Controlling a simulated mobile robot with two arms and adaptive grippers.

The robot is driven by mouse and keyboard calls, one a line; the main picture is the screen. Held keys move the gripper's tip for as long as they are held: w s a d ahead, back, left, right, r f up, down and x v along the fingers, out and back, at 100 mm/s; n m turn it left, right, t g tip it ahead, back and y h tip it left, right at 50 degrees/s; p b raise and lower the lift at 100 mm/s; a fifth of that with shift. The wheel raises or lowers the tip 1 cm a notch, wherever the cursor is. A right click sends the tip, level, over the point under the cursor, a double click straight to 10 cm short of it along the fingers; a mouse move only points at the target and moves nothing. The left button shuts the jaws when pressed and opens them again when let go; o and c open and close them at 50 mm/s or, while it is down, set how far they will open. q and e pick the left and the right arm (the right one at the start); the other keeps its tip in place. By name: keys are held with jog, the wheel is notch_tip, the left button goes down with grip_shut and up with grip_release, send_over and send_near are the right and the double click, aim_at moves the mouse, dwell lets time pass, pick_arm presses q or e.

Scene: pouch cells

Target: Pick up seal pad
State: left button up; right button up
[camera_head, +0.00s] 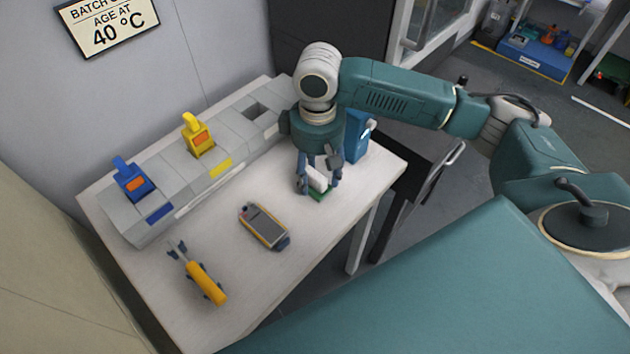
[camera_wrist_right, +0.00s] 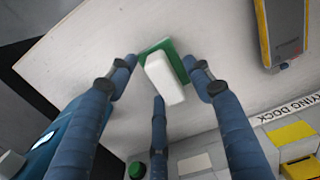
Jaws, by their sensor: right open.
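A white block (camera_head: 318,180) with a green base (camera_head: 320,195) sits on the table near its right edge; it looks like the seal pad. In the right wrist view the white block (camera_wrist_right: 165,78) lies over the green base (camera_wrist_right: 151,49), which shows along its far side. My right gripper (camera_head: 317,184) is open above it, pointing down, with its blue fingers spread around the block. In the right wrist view one finger is on each side and a third is at the near end. Contact cannot be told. My left gripper is not in view.
A blue container (camera_head: 355,135) stands right behind the gripper. The grey dock (camera_head: 215,165) along the wall holds a blue-tagged (camera_head: 132,178) and a yellow-tagged (camera_head: 196,135) item. A yellow-grey meter (camera_head: 264,227) and an orange-handled tool (camera_head: 206,283) lie on the table (camera_head: 150,290).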

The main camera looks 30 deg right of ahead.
aim_at(317, 172)
jog(key=shift+c, duration=0.5)
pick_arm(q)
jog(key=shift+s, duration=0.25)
pick_arm(e)
jog(key=c, duration=1.1)
jog(key=shift+c, duration=0.2)
jog(key=shift+r, duration=0.1)
pick_arm(q)
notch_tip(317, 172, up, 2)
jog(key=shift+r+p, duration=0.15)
jog(key=shift+p, duration=1.05)
pick_arm(e)
notch_tip(317, 172, up, 20)
